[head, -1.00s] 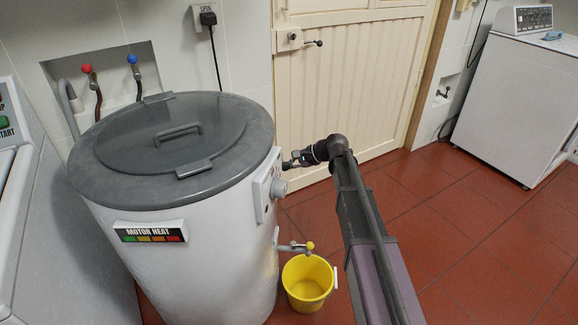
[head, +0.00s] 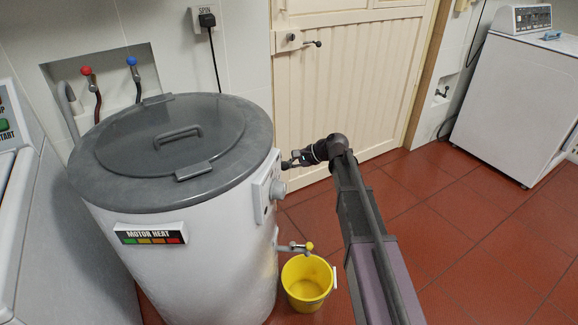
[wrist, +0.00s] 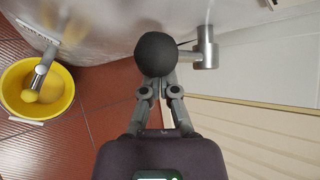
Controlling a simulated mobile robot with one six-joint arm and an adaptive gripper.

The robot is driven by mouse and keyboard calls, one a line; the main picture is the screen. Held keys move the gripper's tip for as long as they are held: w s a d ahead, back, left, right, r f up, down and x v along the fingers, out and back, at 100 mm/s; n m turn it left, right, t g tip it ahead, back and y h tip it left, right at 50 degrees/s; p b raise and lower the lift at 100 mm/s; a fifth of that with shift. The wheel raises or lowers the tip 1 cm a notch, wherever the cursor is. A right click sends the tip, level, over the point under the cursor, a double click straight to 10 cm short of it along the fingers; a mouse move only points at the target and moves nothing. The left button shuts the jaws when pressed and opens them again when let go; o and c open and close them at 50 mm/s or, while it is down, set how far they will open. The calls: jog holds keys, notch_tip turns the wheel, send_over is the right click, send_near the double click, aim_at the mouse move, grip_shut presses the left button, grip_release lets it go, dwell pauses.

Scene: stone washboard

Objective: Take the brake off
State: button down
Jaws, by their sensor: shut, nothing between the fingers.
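A lever with a round black knob (wrist: 165,54) shows in the wrist view, joined to a metal pivot post (wrist: 205,50) on the side of the white drum machine (head: 190,265). I take it for the brake. My gripper (wrist: 160,80) points at the knob, and the knob hides its fingertips. The gripper is shut with nothing held. I cannot tell whether it touches the knob. In the head view my gripper (head: 288,164) is small, beside the machine's right side near the door; the lever cannot be made out there.
A grey lid (head: 170,140) covers the machine. A "MOTOR HEAT" gauge (head: 150,235) is on its front. A grey dial (head: 278,189) sits on its side panel. A yellow bucket (head: 307,290) stands under the tap (head: 296,248). Red tiled floor (head: 450,220) is clear at right.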

jog(key=shift+w+f+b, duration=1.2)
jog(key=shift+f+b, duration=0.3)
jog(key=shift+f, duration=0.15)
jog(key=p+v, duration=0.6)
jog(key=v, duration=0.4)
jog(key=shift+w+a+r+p, duration=0.25)
jog(key=shift+r+p, duration=0.05)
jog(key=shift+r, duration=0.05)
jog(key=s+d+f+n+g+h, duration=0.1)
jog(key=s+d+f+n+h, duration=0.25)
jog(key=s, duration=0.55)
jog(key=s+d+f+n+h, duration=0.1)
jog(key=s+d+n+h, duration=0.25)
jog(key=s+d, duration=0.35)
jog(key=s+d+f+n+g+h, duration=0.1)
jog(key=s+d+f+n+h, duration=0.2)
jog(key=s, duration=0.7)
notch_tip(320, 180, up, 25)
jog(key=p, duration=2.4)
jog(key=shift+d+f+h+p, duration=0.25)
jog(key=shift+d+h+p, duration=0.05)
jog(key=shift+d+p, duration=0.1)
